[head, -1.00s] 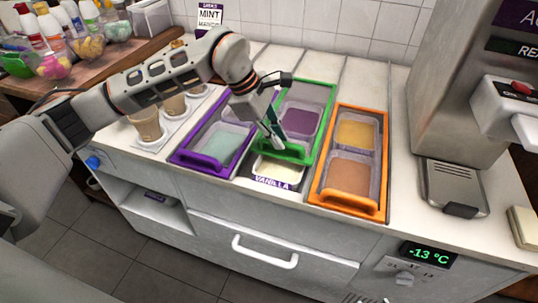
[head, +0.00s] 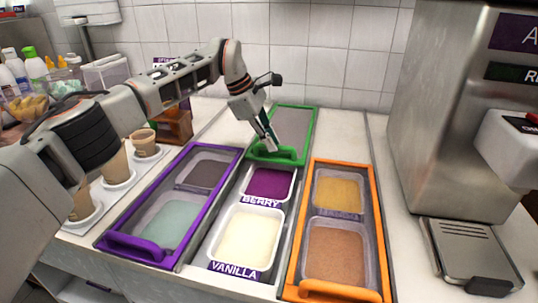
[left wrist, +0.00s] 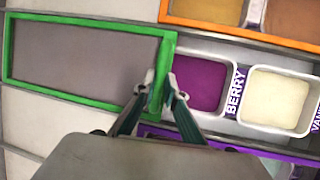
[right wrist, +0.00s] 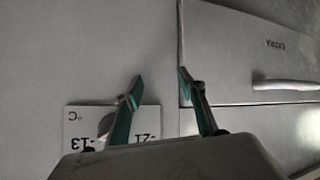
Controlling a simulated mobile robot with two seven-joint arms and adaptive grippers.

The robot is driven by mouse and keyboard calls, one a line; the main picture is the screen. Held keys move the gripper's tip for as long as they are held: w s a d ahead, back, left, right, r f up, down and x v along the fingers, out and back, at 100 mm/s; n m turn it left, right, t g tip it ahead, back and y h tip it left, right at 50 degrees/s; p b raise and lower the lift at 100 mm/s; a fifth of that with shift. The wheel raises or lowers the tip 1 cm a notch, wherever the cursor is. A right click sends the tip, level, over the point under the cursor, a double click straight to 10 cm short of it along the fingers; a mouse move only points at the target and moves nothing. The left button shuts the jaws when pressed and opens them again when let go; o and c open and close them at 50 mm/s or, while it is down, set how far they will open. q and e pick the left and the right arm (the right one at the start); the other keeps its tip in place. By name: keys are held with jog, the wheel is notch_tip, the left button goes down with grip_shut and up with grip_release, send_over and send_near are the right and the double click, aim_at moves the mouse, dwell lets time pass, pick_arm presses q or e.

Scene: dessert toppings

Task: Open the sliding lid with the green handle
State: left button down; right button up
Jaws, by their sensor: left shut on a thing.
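The green-framed sliding lid (head: 293,122) lies at the back of the middle compartment, beyond the berry tub (head: 268,184) and the vanilla tub (head: 245,238), which are both uncovered. Its green handle (head: 290,157) is at the lid's front edge. My left gripper (head: 270,143) is shut on the green handle. The left wrist view shows its fingers (left wrist: 158,95) on either side of the handle, with the lid's grey panel (left wrist: 80,55) to the left. My right gripper (right wrist: 160,84) is open and empty, in front of the cabinet's grey front.
A purple-framed lid (head: 140,247) lies to the left and an orange-framed lid (head: 330,291) to the right. Several cups (head: 115,165) stand at the left. A steel machine (head: 440,110) stands at the right. The tiled wall is behind the lid.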

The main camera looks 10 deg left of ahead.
pick_arm(q)
jog(key=shift+w+f+b, duration=0.2)
jog(key=shift+w+b, duration=0.15)
jog(key=shift+w, duration=0.25)
jog(key=shift+w+f+b, duration=0.15)
jog(key=shift+w+b, duration=0.2)
jog(key=shift+w, duration=0.2)
jog(key=shift+w+r, duration=0.15)
jog(key=shift+r, duration=0.15)
pick_arm(e)
jog(key=shift+w+a+f, duration=0.2)
jog(key=shift+w+a, duration=0.05)
jog(key=shift+a, duration=0.1)
pick_arm(q)
jog(key=c, duration=2.1)
grip_release()
jog(key=shift+d, duration=0.1)
jog(key=v, duration=1.2)
pick_arm(e)
jog(key=shift+a, duration=0.1)
